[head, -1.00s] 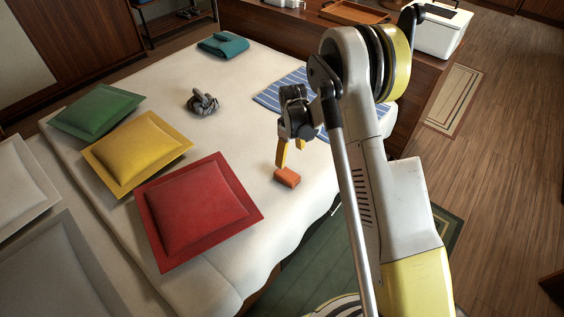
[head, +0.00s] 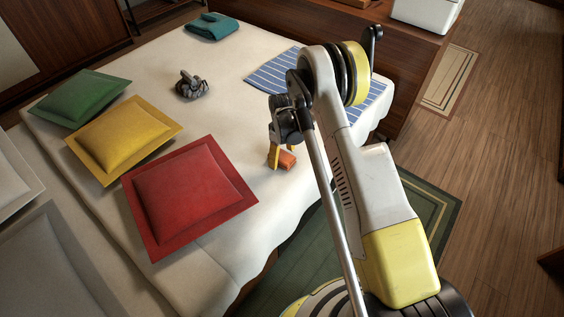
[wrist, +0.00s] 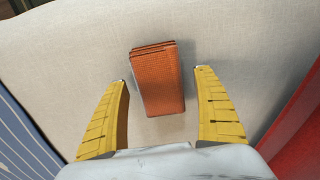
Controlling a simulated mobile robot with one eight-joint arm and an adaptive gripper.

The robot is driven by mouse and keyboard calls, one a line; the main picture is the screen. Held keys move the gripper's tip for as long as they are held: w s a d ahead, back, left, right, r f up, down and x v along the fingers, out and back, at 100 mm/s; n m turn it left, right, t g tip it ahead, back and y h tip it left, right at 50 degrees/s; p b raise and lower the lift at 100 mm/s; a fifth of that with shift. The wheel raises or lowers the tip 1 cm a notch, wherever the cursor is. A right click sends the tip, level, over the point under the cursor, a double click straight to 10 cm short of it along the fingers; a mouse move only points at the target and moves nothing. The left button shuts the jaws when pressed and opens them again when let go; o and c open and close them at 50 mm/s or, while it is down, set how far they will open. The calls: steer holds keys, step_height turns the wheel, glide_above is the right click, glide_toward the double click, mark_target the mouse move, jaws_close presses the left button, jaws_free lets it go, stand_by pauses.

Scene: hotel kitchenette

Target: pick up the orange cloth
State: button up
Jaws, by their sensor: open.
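The orange cloth (head: 287,160) is a small folded block lying on the white bed cover near the bed's edge. In the wrist view the orange cloth (wrist: 158,80) lies flat on the cover, just ahead of and partly between the two yellow fingers. My gripper (wrist: 162,75) is open, with one finger on each side of the cloth and a gap on both sides. In the head view my gripper (head: 279,158) points down at the cloth, and one finger covers part of its left side. I cannot tell the exact height of the fingertips above the bed.
A red cushion (head: 188,195) lies left of the cloth, with yellow (head: 123,135) and green (head: 80,97) cushions beyond. A striped blue cloth (head: 276,73), a grey crumpled item (head: 191,85) and a folded teal cloth (head: 213,26) lie farther back. The bed cover between them is clear.

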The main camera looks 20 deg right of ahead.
mark_target(283, 155)
steer(key=shift+f, duration=0.15)
steer(key=shift+c, duration=0.3)
steer(key=c, duration=1.2)
steer(key=shift+r+p, duration=0.4)
steer(key=shift+r, duration=0.05)
steer(key=r, duration=0.1)
steer(key=r+p, duration=0.2)
steer(key=r, duration=0.1)
steer(key=shift+s+d, duration=0.1)
steer(key=shift+d, duration=0.15)
steer(key=s+d+r+p, duration=0.1)
steer(key=s+d+r, duration=0.1)
steer(key=d, duration=0.1)
steer(key=s+d+r+p, duration=0.1)
steer(key=d+r, duration=0.1)
steer(key=d, duration=0.1)
steer(key=s+d+r+p, duration=0.2)
steer(key=d, duration=0.1)
steer(key=shift+s+d, duration=0.3)
steer(key=shift+s, duration=0.05)
steer(key=shift+o, duration=0.9)
steer(key=shift+r, duration=0.15)
steer(key=shift+c, duration=0.3)
